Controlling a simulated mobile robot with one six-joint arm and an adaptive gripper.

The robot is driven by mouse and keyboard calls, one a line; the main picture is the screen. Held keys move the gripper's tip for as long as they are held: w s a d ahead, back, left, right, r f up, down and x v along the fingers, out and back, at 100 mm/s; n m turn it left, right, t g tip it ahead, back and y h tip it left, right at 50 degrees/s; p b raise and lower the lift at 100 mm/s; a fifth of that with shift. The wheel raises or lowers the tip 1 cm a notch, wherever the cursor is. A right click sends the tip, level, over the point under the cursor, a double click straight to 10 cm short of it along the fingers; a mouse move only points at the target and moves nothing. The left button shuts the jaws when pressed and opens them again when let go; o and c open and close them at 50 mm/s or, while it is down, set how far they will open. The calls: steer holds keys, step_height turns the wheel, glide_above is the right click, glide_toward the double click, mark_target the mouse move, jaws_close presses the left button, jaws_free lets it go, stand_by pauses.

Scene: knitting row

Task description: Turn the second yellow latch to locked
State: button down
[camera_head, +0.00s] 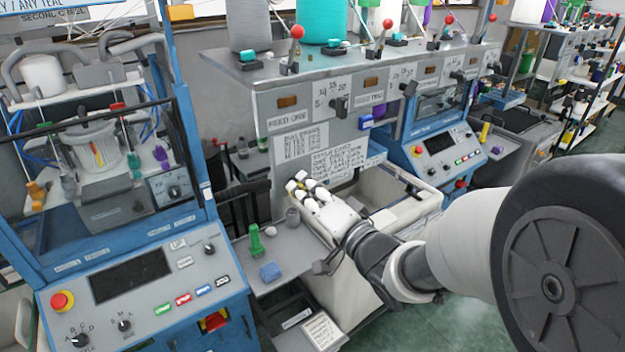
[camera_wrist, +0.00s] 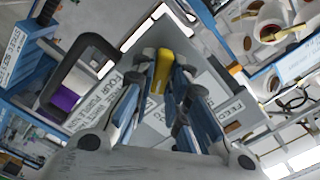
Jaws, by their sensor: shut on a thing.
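In the wrist view, a yellow latch (camera_wrist: 161,70) stands between the tips of my gripper (camera_wrist: 163,88). Both blue-grey fingers close on its sides, and its lower end is hidden between them. In the head view, my gripper (camera_head: 310,190) reaches to the front of the grey knitting machine (camera_head: 295,162), close to its printed cards. The latch is too small and covered there to make out, so I cannot tell whether it sits at locked. A yellow upright piece (camera_head: 485,132) shows on a machine farther right.
A blue cabinet with a control panel (camera_head: 140,272) stands at left. A small shelf holds a green spool (camera_head: 256,240) and a blue block (camera_head: 270,271) just below my gripper. A cream bin (camera_head: 405,205) lies beside my arm. In the wrist view, a black loop handle (camera_wrist: 62,62) is near the fingers.

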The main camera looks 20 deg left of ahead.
steer(key=m+p, duration=0.2)
steer(key=m, duration=0.4)
steer(key=shift+m, duration=0.3)
steer(key=shift+f, duration=0.1)
stand_by(0.3)
steer(key=c, duration=1.6)
jaws_free()
steer(key=v, duration=0.7)
steer(key=shift+d, duration=0.2)
steer(key=shift+s, duration=0.1)
